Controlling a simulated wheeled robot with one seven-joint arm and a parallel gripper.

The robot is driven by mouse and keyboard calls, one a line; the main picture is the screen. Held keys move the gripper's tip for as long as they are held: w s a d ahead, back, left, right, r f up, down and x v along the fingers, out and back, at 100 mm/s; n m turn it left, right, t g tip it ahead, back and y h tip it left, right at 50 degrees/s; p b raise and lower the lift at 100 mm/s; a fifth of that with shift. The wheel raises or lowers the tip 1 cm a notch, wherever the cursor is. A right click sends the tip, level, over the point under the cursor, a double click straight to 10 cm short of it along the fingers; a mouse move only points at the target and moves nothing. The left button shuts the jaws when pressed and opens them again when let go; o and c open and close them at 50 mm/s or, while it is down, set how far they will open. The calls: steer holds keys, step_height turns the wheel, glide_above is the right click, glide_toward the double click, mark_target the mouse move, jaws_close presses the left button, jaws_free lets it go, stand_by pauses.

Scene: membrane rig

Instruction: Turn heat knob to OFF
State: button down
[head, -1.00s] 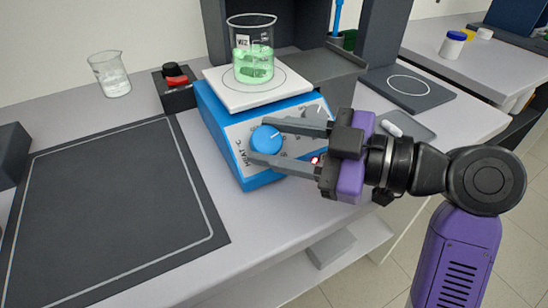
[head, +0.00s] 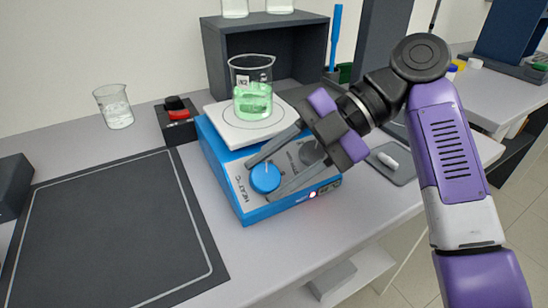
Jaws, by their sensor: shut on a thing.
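The heat knob (head: 265,179) is a round blue dial with a white pointer line, on the sloped front panel of the blue hotplate stirrer (head: 238,205). The label "HEAT °C" is beside it. The pointer line points roughly up in the head view. My gripper (head: 263,181) comes from the upper right with its two grey fingers on either side of the heat knob, shut on it. A grey second knob (head: 312,152) sits farther right on the panel, partly hidden by my gripper. A small indicator (head: 312,195) glows on the front edge.
A beaker of green liquid (head: 252,100) stands on the white top plate (head: 225,122), close behind my fingers. A box with a red button (head: 177,114) and a glass beaker (head: 115,108) are to the left. The dark mat (head: 100,235) is clear.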

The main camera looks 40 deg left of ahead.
steer(key=n+h+p, duration=0.1)
steer(key=p, duration=0.1)
steer(key=n+h+p, duration=0.1)
steer(key=p, duration=0.1)
steer(key=shift+a+r+t+h+p, duration=0.1)
steer(key=shift+r+t+h+p, duration=0.2)
steer(key=shift+r+h+p, duration=0.1)
steer(key=shift+s+f+n+h+p, duration=0.15)
steer(key=shift+n+h+p, duration=0.35)
steer(key=shift+n+p, duration=0.4)
steer(key=shift+f, duration=0.1)
steer(key=c, duration=2.2)
jaws_free()
steer(key=shift+f+t+p, duration=0.15)
steer(key=shift+t+p, duration=0.15)
steer(key=c, duration=0.8)
jaws_free()
steer(key=shift+a, duration=0.1)
steer(key=p+v, duration=0.1)
steer(key=v, duration=0.5)
steer(key=shift+a, duration=0.15)
steer(key=shift+p+v, duration=0.5)
steer(key=shift+v, duration=0.55)
